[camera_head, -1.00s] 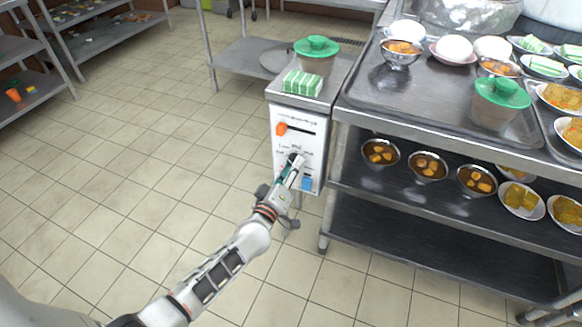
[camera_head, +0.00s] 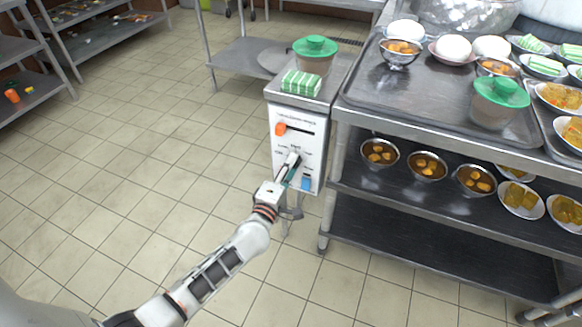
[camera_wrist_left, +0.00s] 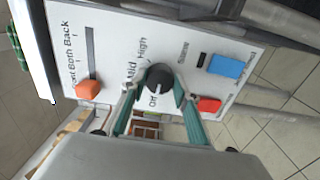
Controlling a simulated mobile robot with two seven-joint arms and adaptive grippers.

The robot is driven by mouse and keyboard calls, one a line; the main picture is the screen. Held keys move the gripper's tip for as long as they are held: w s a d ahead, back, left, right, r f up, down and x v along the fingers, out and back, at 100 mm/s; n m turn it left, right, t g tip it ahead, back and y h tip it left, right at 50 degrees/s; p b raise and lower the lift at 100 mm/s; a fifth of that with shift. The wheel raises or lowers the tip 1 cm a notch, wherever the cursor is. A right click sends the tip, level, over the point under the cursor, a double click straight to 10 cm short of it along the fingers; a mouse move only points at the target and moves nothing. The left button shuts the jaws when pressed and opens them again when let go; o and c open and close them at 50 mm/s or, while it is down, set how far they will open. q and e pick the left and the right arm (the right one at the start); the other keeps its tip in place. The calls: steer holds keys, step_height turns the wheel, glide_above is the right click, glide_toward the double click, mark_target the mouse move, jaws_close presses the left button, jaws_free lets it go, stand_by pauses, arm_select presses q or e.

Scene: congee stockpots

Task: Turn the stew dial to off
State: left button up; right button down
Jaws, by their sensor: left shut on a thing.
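The stew dial is a round black knob (camera_wrist_left: 160,77) in the middle of a white control panel (camera_head: 284,145). Labels around it include Mid, High and Off. In the head view my fingers mostly cover the dial. My left gripper (camera_head: 292,160) is at the panel, its two teal-sided fingers shut on the dial, one on each side in the left wrist view (camera_wrist_left: 155,88). A pale mark shows on the knob's face near the Off label, but I cannot tell its exact setting. My right gripper is not in view.
On the panel are an orange slider (camera_wrist_left: 88,88), a blue switch (camera_wrist_left: 226,66) and a red switch (camera_wrist_left: 208,104), close to the fingers. A green-lidded container (camera_head: 315,55) stands above. A steel shelf cart (camera_head: 400,120) with bowls stands to the right. Open tiled floor lies left.

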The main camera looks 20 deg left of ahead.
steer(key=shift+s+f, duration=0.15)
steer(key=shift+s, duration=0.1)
arm_select(q)
steer(key=o, duration=1.1)
steer(key=s, duration=1.2)
steer(key=shift+a, duration=0.15)
